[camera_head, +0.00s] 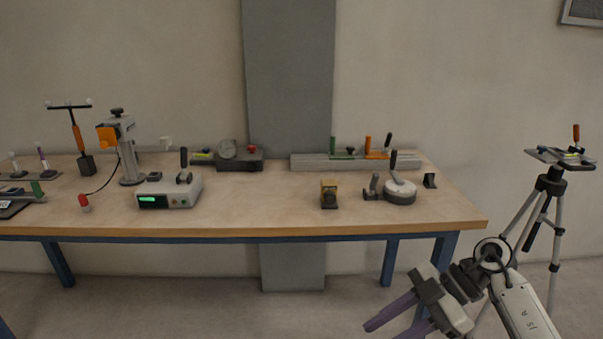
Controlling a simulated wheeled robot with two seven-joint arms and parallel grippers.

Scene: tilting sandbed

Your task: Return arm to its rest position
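My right gripper (390,322) is at the lower right, in front of the table's right end and below the height of its top. Its two purple fingers point left and slightly down. They are spread apart with nothing between them; the lower finger is partly cut off by the picture's bottom edge. My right arm comes in from the lower right corner. My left gripper and arm do not show.
A wooden table (270,219) with blue legs carries a green-display box (155,202), a stand with an orange part (108,135), a yellow-black block (329,194) and a round grey device (399,192). A tripod (552,184) stands at the right.

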